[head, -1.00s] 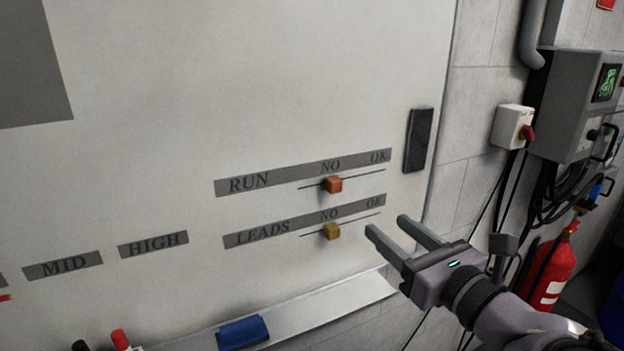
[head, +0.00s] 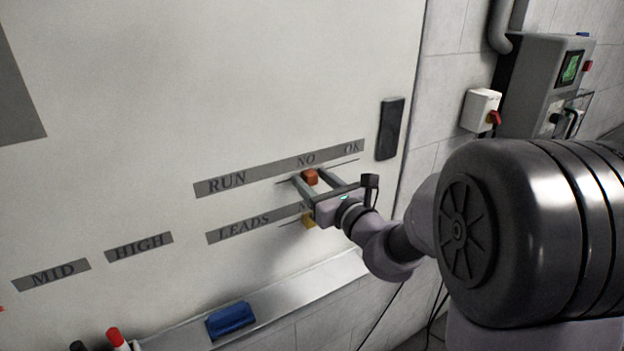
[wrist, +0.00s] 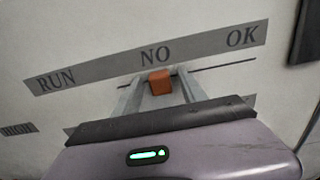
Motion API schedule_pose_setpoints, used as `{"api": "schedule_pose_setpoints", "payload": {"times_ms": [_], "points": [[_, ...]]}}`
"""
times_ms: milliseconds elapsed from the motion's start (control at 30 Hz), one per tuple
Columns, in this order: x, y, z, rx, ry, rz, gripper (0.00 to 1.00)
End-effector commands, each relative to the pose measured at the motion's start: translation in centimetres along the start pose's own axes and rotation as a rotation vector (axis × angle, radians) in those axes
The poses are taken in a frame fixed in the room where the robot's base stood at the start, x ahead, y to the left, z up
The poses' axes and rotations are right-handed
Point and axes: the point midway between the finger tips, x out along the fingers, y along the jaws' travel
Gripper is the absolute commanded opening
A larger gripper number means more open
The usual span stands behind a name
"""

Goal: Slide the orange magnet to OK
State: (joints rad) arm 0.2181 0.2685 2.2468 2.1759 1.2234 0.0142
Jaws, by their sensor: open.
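The orange magnet (head: 310,177) sits on the thin line under the RUN strip (head: 228,184), below the word NO. It also shows in the wrist view (wrist: 159,82). My gripper (head: 309,178) is open, with one finger on each side of the magnet. In the wrist view a small gap shows between each finger and the magnet; whether either finger touches the board cannot be told. The OK label (wrist: 242,37) is to the right, near the line's right end.
A yellow magnet (head: 309,221) sits on the LEADS line just below my gripper, partly hidden. A dark block (head: 390,128) is on the board right of OK. A tray with a blue eraser (head: 230,320) runs along the board's bottom. The line right of the orange magnet is clear.

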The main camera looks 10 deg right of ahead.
Motion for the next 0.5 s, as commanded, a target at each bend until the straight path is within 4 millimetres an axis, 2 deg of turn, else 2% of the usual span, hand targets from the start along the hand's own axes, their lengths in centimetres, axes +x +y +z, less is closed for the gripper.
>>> {"api": "schedule_pose_setpoints", "payload": {"times_ms": [167, 400, 433, 500], "points": [[-0.01, 0.00, 0.01, 0.000, 0.000, 0.000, 0.49], [-0.03, 0.00, 0.02, 0.000, 0.000, 0.000, 0.04], [-0.03, 0.00, 0.02, 0.000, 0.000, 0.000, 0.00], [-0.03, 0.00, 0.03, 0.000, 0.000, 0.000, 0.00]]}}
